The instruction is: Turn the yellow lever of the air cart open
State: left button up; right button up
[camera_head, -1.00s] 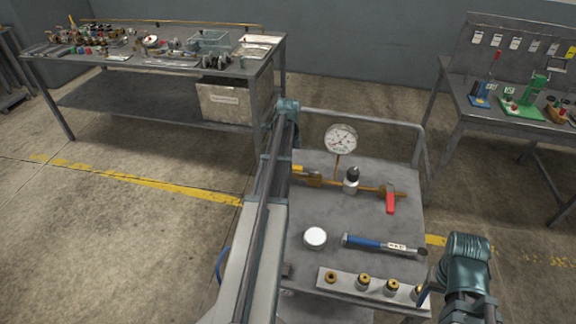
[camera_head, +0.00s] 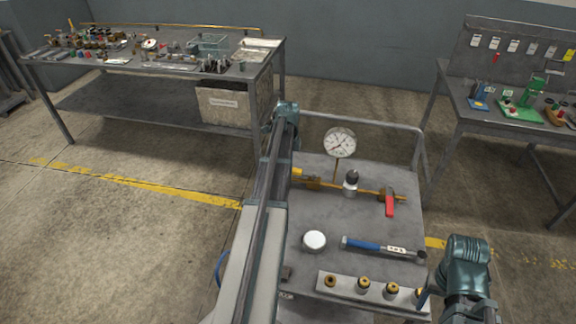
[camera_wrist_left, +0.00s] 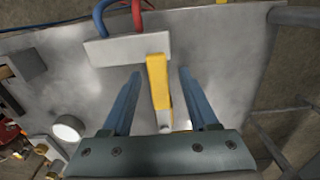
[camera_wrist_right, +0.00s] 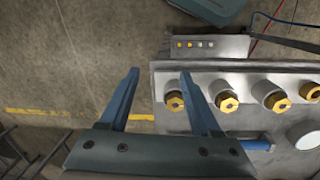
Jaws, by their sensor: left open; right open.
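The yellow lever (camera_wrist_left: 158,80) shows in the left wrist view, long and flat, pointing toward my left gripper (camera_wrist_left: 159,74). The open fingers stand on either side of it; I cannot tell whether either touches it. In the head view only a small yellow end of the lever (camera_head: 297,172) shows beside my left arm, which hides the left gripper. The air cart (camera_head: 330,215) has a grey top with a brass pipe, a round gauge (camera_head: 340,142) and a red lever (camera_head: 389,206). My right gripper (camera_wrist_right: 160,77) is open and empty beside the cart's front right corner.
A cluttered workbench (camera_head: 165,95) stands back left, another bench (camera_head: 470,118) at right. Open floor lies to the left.

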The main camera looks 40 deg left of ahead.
pick_arm(q)
jog(key=shift+r, duration=0.1)
pick_arm(e)
jog(key=shift+r, duration=0.1)
pick_arm(q)
notch_tip(320, 180, up, 14)
jog(key=p, duration=1.3)
jog(key=shift+f+p, duration=0.2)
jog(key=shift+p, duration=0.2)
pick_arm(e)
notch_tip(320, 180, up, 14)
jog(key=shift+f, duration=0.2)
pick_arm(q)
jog(key=s+d+f+n+b, duration=0.15)
jog(key=d+n, duration=0.25)
jog(key=d, duration=2.2)
jog(key=s+d+n, duration=0.2)
jog(key=s+d, duration=0.4)
jog(key=d, duration=0.4)
jog(key=s+d+n+y, duration=0.1)
jog(key=s+d+n, duration=0.2)
jog(key=s+d, duration=0.4)
jog(key=d+b, duration=0.1)
jog(key=d, duration=0.3)
jog(key=shift+s+f, duration=0.3)
jog(key=shift+f, duration=0.1)
pick_arm(e)
notch_tip(320, 180, down, 2)
jog(key=shift+f, duration=0.2)
